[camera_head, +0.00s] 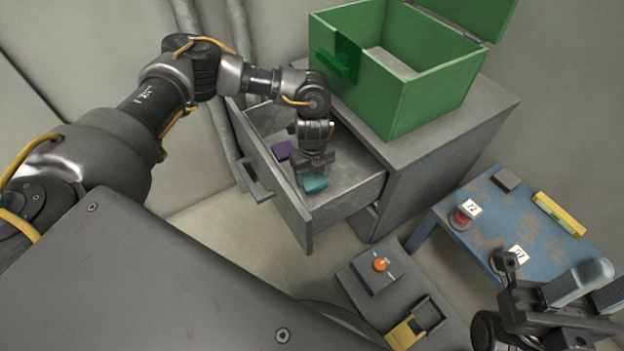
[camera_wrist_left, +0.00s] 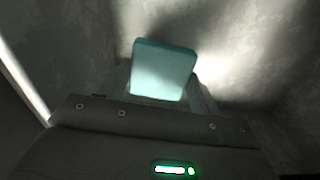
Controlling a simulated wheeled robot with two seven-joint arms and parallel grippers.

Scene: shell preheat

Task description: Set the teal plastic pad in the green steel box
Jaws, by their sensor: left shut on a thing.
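The teal pad (camera_head: 315,184) is held by my left gripper (camera_head: 314,176) inside the open grey drawer (camera_head: 355,196). In the left wrist view the pad (camera_wrist_left: 162,70) sits between the fingers of my left gripper (camera_wrist_left: 165,88), which is shut on it. I cannot tell whether the pad touches the drawer floor. The green steel box (camera_head: 393,100) stands on top of the grey cabinet, up and right of the gripper, with its lid open. My right gripper (camera_head: 508,275) is at the lower right; its fingertips are not clear.
A purple pad (camera_head: 282,150) lies in the drawer. A blue table (camera_head: 490,225) at the right carries a red button, a yellow level and labels. A grey control box with an orange knob (camera_head: 380,264) is below the drawer. The drawer walls surround my left gripper.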

